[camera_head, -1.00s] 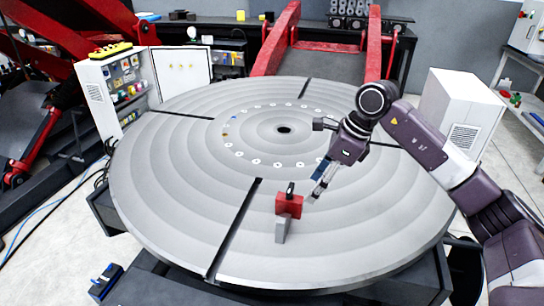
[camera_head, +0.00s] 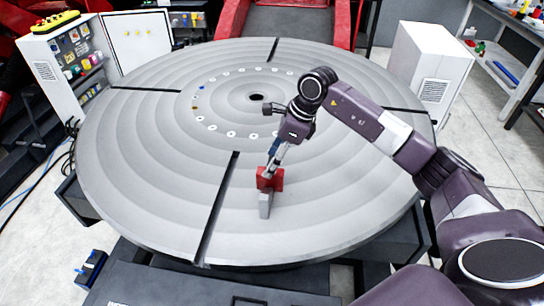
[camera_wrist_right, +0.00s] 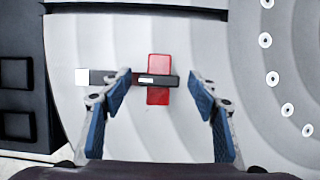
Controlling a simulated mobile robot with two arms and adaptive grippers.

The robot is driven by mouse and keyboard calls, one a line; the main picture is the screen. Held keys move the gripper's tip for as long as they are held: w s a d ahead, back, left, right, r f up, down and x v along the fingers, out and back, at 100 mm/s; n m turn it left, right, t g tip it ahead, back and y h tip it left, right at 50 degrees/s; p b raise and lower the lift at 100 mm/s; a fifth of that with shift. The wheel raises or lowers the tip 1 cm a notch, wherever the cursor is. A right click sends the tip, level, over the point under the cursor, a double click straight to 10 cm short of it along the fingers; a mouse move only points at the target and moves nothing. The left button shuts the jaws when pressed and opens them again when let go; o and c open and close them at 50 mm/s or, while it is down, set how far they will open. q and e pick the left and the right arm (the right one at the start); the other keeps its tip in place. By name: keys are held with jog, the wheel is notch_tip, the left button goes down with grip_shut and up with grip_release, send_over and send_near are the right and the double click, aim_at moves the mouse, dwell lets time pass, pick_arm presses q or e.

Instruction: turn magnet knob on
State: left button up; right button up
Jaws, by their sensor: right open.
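The magnet is a red block (camera_head: 277,183) with a grey piece (camera_head: 265,205) at its front, on the round table near its front slot. In the right wrist view the red block (camera_wrist_right: 158,96) lies under a black bar-shaped knob (camera_wrist_right: 155,80) running left to right. My right gripper (camera_head: 266,174) is at the magnet's top and hides the knob in the head view. In the wrist view its blue-padded fingers (camera_wrist_right: 160,84) are apart, one on each side of the red block, with nothing gripped. I cannot tell whether they touch the knob. My left gripper is not in view.
The large round grey table (camera_head: 140,140) has dark radial slots and a ring of small white discs around its centre hole. A white cabinet (camera_head: 418,70) stands behind right, a control cabinet (camera_head: 70,55) behind left. The table around the magnet is clear.

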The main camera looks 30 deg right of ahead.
jog(key=shift+s, duration=0.1)
jog(key=c, duration=1.2)
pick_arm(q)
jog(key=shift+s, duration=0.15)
pick_arm(e)
jog(key=shift+o, duration=0.2)
